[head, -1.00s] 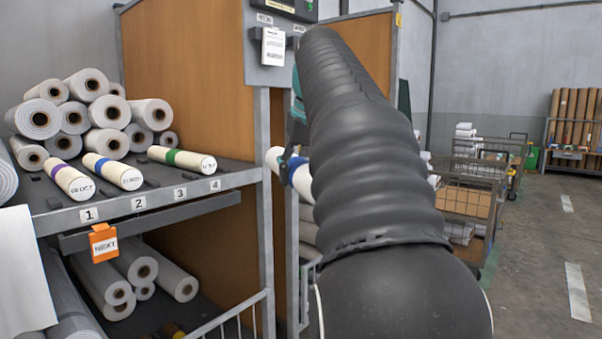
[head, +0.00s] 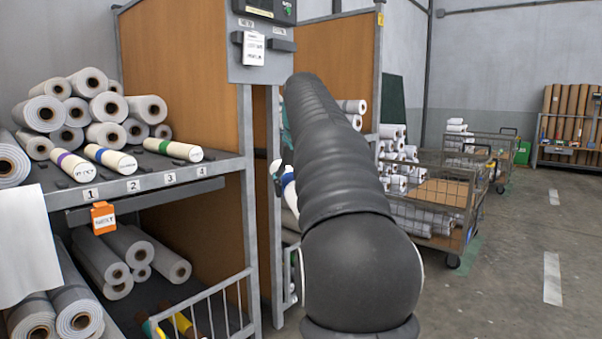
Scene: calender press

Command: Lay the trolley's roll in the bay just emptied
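The rack's upper shelf (head: 150,180) has bays labelled 1 to 4 on its front edge. A purple-banded roll (head: 72,166) lies at bay 1, a blue-banded roll (head: 110,158) at bay 2 and a green-banded roll (head: 173,149) at bay 4. Bay 3 shows as an empty gap. An orange NEXT tag (head: 103,217) hangs below bay 1. My gripper (head: 284,168) is mostly hidden behind my arm. It appears shut on another white roll with a blue band (head: 288,179), held beside the rack's grey post; its far part is hidden.
Grey rolls are piled behind the bays (head: 90,105) and lie on the lower shelf (head: 130,260). A grey post with a control panel (head: 262,45) stands close to the held roll. Mesh trolleys (head: 440,190) stand right of my arm. The floor at right is clear.

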